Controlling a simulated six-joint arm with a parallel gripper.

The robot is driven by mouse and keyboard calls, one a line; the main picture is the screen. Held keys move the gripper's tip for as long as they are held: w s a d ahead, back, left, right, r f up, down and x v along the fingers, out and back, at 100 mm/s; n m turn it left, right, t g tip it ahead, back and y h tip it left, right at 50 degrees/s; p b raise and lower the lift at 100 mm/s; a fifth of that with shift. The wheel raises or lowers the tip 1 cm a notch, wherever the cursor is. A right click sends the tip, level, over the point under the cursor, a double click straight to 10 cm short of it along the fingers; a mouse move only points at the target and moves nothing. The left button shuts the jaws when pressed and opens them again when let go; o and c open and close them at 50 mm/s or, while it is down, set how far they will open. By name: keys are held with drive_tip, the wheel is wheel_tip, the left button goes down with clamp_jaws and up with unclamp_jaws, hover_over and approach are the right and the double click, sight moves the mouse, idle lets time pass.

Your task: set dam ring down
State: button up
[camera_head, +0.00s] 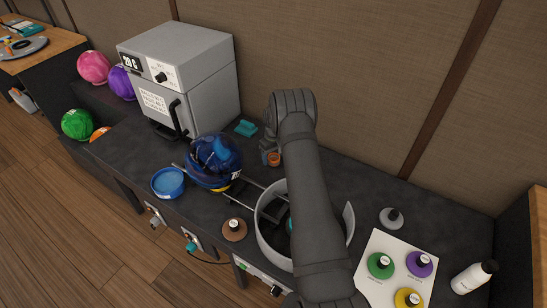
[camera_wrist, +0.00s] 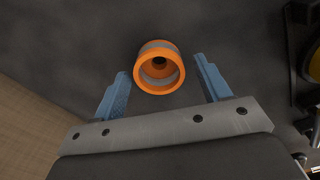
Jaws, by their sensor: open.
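The orange ring, which looks like the dam ring (camera_head: 274,159), stands on the dark bench against the back, right of the blue ball. In the wrist view the ring (camera_wrist: 149,82) shows its round opening and a grey band. My gripper (camera_wrist: 161,68) is open, with one blue finger on each side of the ring and a visible gap on both sides. Whether the ring touches the bench fully is hard to tell.
A glossy blue ball (camera_head: 210,165) sits left of the ring, with a blue bowl (camera_head: 168,183) beside it. A grey oven (camera_head: 185,75) stands behind. A round pale drum (camera_head: 268,235) is partly under my arm. A white tray (camera_head: 375,255) holds coloured knobbed discs.

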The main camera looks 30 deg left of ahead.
wheel_tip(320, 180, up, 11)
drive_tip(key=shift+r, duration=0.2)
drive_tip(key=shift+f, duration=0.15)
wheel_tip(320, 180, down, 12)
drive_tip(key=shift+r, duration=1.95)
